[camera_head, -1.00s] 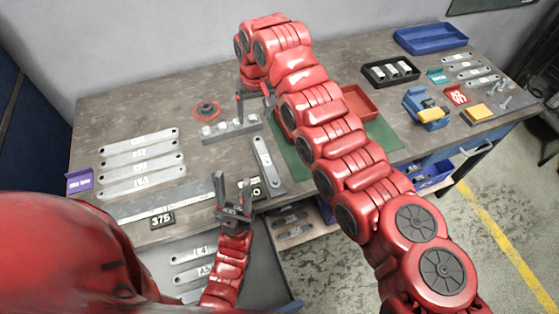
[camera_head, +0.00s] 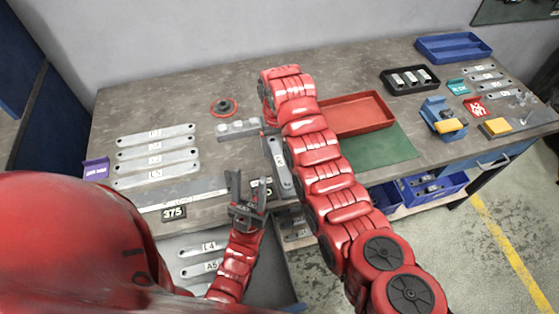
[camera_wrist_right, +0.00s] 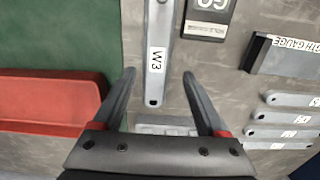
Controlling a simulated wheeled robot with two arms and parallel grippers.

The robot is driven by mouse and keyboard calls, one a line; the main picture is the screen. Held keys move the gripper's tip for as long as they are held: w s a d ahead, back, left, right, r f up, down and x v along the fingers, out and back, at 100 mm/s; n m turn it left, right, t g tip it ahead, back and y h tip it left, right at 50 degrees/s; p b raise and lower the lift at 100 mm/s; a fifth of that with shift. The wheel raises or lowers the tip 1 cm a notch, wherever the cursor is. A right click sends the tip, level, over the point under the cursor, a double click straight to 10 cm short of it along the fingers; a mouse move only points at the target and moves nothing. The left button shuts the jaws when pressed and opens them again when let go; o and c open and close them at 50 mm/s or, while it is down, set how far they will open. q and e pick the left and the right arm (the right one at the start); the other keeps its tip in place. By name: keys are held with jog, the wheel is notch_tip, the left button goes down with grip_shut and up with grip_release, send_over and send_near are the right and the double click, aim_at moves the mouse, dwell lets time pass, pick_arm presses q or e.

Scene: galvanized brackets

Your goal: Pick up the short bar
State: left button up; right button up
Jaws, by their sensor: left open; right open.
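A single grey bar labelled W3 (camera_head: 279,158) lies on the bench beside the green mat, partly covered by my right arm in the head view. In the right wrist view the W3 bar (camera_wrist_right: 157,45) runs away from me, its near holed end between my fingers. My right gripper (camera_wrist_right: 160,76) is open and empty, its fingers on either side of the bar's line. In the head view my right gripper is mostly hidden by its arm. My left gripper (camera_head: 247,188) is open and empty near the bench's front edge. Several other grey bars (camera_head: 155,155) lie in a stack of rows at left.
A long gauge (camera_head: 180,199) with a 375 display lies at front left. A grey block fixture (camera_head: 238,128) and a red ring (camera_head: 223,106) are behind the W3 bar. A red tray (camera_head: 360,112) and green mat (camera_head: 390,146) lie right of my right arm. An open drawer (camera_head: 180,245) holds more bars.

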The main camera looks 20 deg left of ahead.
aim_at(279, 161)
jog(key=shift+f, duration=0.2)
jog(key=f, duration=0.1)
jog(key=f+p, duration=0.2)
jog(key=shift+d+f, duration=0.2)
jog(key=shift+d, duration=0.1)
jog(key=shift+f+p, duration=0.4)
jog(key=shift+f, duration=0.4)
jog(key=shift+c, duration=0.3)
grip_shut()
